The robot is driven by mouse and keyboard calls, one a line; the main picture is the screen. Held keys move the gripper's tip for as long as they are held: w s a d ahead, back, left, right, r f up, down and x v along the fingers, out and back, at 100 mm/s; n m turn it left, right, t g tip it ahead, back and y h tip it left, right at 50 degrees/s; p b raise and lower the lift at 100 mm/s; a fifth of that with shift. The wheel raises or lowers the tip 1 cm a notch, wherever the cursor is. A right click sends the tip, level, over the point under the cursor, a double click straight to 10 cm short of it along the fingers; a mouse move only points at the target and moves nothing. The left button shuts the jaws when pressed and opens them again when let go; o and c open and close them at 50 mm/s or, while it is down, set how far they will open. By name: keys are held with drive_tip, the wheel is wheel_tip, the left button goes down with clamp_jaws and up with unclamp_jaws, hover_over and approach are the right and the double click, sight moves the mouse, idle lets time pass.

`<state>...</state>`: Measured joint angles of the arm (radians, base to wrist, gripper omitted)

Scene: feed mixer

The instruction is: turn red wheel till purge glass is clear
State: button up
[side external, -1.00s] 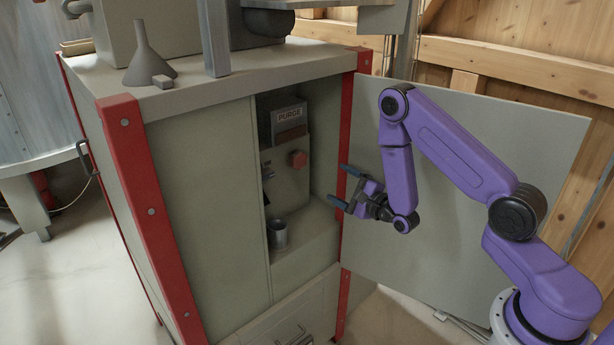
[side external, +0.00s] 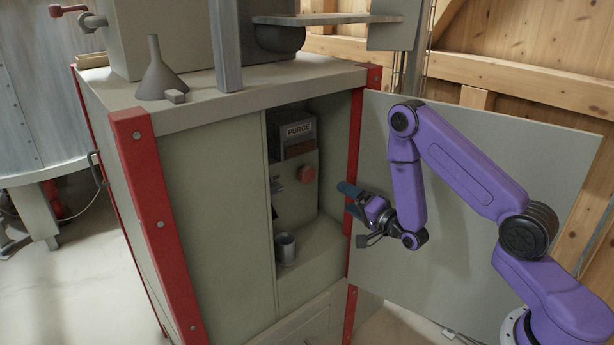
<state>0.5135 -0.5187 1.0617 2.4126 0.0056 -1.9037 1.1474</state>
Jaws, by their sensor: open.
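The red wheel (side external: 307,174) is a small round red knob on the grey panel inside the open cabinet. The purge glass seems to be the reddish-brown window (side external: 301,148) under the PURGE label (side external: 299,130); I cannot make out whether it is clear. My gripper (side external: 347,198) is open, with blue fingers pointing left into the cabinet opening. It is apart from the wheel, to its right and lower in the picture. Nothing shows between the fingers.
The cabinet's right red post (side external: 354,235) is close by my gripper. The open door (side external: 470,250) stands behind my arm. A metal cup (side external: 286,247) sits on the cabinet shelf below the panel. A grey funnel (side external: 155,75) stands on top. A red-handled lever (side external: 68,10) is at the upper left.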

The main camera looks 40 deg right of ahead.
sight(309, 176)
drive_tip(key=w+n, duration=1.6)
drive_tip(key=w, duration=0.1)
drive_tip(key=shift+w+r, duration=0.1)
drive_tip(key=shift+w, duration=0.05)
idle(0.6)
drive_tip(key=c, duration=1)
